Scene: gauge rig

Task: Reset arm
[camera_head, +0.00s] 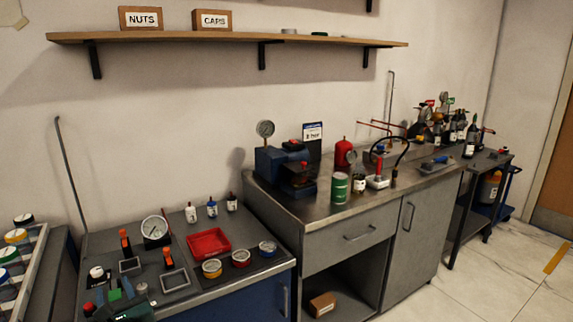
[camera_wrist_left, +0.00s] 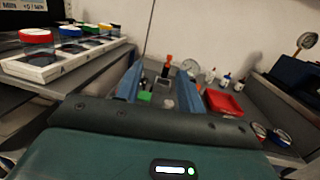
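My left gripper (camera_head: 122,292) shows at the bottom left of the head view, low over the front of the blue cabinet top. In the left wrist view its two blue fingers (camera_wrist_left: 158,88) stand wide apart with nothing held between them. An orange-handled part, a green piece and a round dial gauge (camera_head: 155,229) show beyond the fingers. The gauge also appears in the left wrist view (camera_wrist_left: 190,66). My right gripper is in neither view.
A red tray (camera_head: 208,243) and several colored-lid jars (camera_head: 240,258) sit right of the gripper. Three small bottles (camera_head: 212,209) stand behind. A white rack of jars (camera_wrist_left: 65,58) lies left. A steel bench (camera_head: 330,205) with a pump and gauges stands farther right.

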